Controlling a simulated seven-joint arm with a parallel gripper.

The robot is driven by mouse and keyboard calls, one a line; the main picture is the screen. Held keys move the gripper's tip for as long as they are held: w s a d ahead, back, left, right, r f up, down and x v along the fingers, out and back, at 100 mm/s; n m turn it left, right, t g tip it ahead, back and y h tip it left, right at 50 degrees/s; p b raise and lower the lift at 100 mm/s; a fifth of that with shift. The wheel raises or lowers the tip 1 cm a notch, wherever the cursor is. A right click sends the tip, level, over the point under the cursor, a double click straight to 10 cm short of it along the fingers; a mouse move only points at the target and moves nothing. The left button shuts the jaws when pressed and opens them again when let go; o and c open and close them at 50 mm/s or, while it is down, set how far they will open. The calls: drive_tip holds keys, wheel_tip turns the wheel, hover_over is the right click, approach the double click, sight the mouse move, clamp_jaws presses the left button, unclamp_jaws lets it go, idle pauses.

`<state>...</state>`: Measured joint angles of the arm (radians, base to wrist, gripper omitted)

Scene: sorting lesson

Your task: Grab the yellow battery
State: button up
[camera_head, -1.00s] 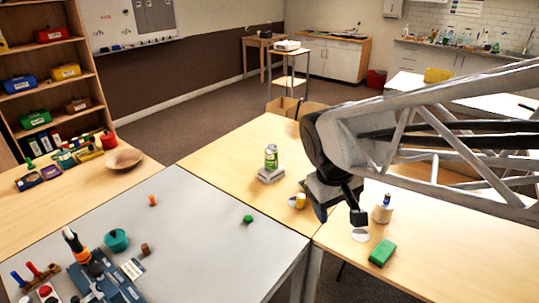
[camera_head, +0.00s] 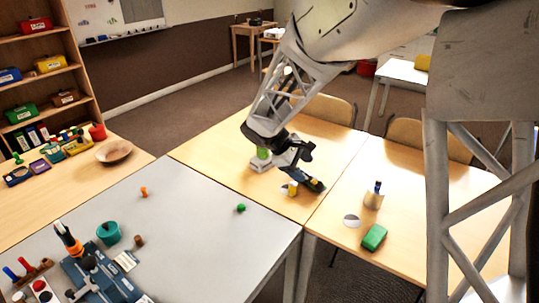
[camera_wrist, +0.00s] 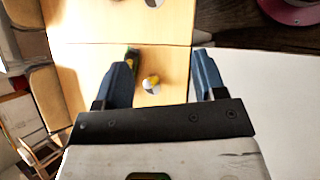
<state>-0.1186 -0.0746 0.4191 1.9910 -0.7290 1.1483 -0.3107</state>
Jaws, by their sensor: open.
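The yellow battery (camera_head: 292,188), a short yellow cylinder with a whitish part beside or below it, is on the wooden table near the seam with the grey table. In the wrist view the battery (camera_wrist: 154,79) shows between and beyond the two blue fingers, nearer the left one. In the head view my gripper (camera_head: 301,172) hangs just above and beside the battery. I cannot tell the exact height gap.
A green can (camera_head: 263,154) on a grey block stands close to my wrist, partly hidden. A small green thing (camera_wrist: 132,56) lies by the left finger. To the right are a round white disc (camera_head: 352,221), a green block (camera_head: 374,237) and a wooden cylinder (camera_head: 373,200) with a blue battery-like piece.

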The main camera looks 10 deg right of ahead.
drive_tip(key=w+a+f+n+h, duration=0.1)
drive_tip(key=w+f+n+h, duration=0.25)
drive_tip(key=w+f, duration=0.65)
drive_tip(key=n+t+h, duration=0.2)
drive_tip(key=n, duration=0.4)
approach(292, 187)
drive_tip(key=d+f, duration=0.1)
drive_tip(key=w+d+f, duration=0.1)
drive_tip(key=shift+w+d+f, duration=0.3)
drive_tip(key=shift+x, duration=1.3)
drive_tip(key=shift+x, duration=2.55)
drive_tip(key=shift+r, duration=0.1)
drive_tip(key=c, duration=1)
drive_tip(key=shift+c, duration=0.2)
